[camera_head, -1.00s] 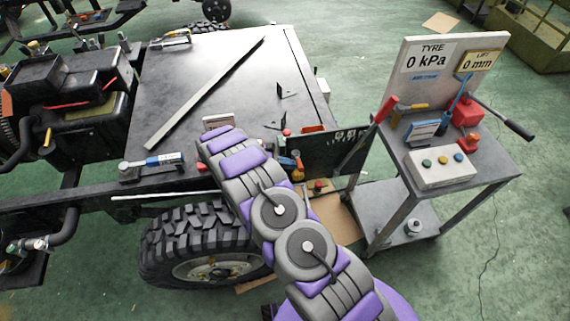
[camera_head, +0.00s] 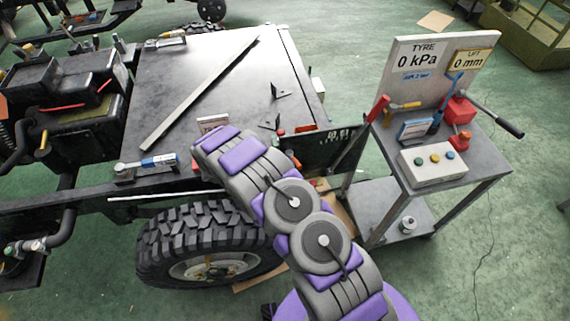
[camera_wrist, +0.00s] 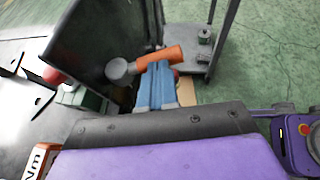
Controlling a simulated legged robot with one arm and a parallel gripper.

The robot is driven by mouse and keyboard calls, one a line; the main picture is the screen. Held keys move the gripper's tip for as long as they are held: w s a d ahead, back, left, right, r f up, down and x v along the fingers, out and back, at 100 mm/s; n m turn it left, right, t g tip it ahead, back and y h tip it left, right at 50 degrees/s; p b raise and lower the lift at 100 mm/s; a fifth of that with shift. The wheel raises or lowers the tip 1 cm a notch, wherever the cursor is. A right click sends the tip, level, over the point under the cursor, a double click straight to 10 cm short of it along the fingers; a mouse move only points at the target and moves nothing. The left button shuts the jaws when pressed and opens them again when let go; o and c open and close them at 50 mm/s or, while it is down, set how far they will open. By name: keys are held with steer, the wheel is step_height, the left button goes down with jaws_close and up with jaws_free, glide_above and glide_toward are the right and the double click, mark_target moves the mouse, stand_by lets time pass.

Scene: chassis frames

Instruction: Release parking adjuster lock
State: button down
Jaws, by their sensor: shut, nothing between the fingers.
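My gripper (camera_wrist: 157,72) shows in the wrist view as two pale blue fingers close together, shut and empty. Their tips are beside an orange handle (camera_wrist: 170,56) with a round grey end; whether they touch it I cannot tell. This may be the parking adjuster lock, but no label on it is readable. In the head view my bent arm hides the gripper, beside the chassis above the tyre (camera_head: 200,245). A dark upright panel (camera_head: 325,150) stands behind the arm there. It also shows at the upper left in the wrist view (camera_wrist: 105,40).
A grey cart (camera_head: 480,165) at the right carries a button box (camera_head: 433,160), red parts and a display (camera_head: 435,60) reading 0 kPa and 0 mm. A torque wrench (camera_head: 150,162) lies on the chassis deck (camera_head: 190,100). Green floor is open at the far right.

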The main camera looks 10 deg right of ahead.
mark_target(298, 163)
steer(key=shift+s+d+n+t+y+b, duration=0.1)
steer(key=shift+d+n+t+y+b, duration=1)
steer(key=shift+d+n+t+b, duration=1.15)
steer(key=shift+w+d, duration=0.2)
steer(key=shift+d, duration=0.3)
